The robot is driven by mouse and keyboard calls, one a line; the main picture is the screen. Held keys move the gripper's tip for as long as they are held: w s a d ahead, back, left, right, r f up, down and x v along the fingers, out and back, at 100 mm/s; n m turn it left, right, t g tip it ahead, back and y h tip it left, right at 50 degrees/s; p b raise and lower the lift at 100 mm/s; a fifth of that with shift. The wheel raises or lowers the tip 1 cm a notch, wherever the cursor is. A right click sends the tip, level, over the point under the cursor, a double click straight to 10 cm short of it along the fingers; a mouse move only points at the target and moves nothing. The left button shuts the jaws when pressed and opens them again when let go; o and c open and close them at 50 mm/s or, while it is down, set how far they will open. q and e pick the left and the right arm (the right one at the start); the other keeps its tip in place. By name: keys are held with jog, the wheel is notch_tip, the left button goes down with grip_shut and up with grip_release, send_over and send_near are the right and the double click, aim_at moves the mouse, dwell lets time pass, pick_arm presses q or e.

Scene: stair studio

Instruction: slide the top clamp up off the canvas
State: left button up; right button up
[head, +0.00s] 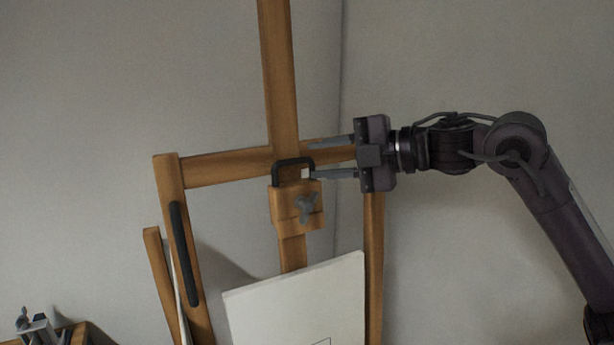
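The top clamp (287,208) is a wooden block on the easel's upright post, with a grey wing knob on its front and a black handle (292,163) on top. The white canvas (300,300) stands below it, its top edge slanted in view. A stretch of bare post shows between clamp and canvas, so they are apart. My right gripper (312,159) comes in from the right with its fingers spread, one above the other. Its fingertips are at the right end of the handle; whether they touch it I cannot tell. My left gripper is out of view.
The wooden easel has a crossbar (225,166) behind the clamp, and a left leg bearing a dark bar (184,255). Another wooden piece (160,280) leans at its left. A small metal object (38,328) is at the bottom left. Plain wall lies behind.

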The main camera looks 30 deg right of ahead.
jog(key=b+v, duration=0.1)
jog(key=v, duration=0.2)
jog(key=shift+s, duration=0.1)
dwell(0.6)
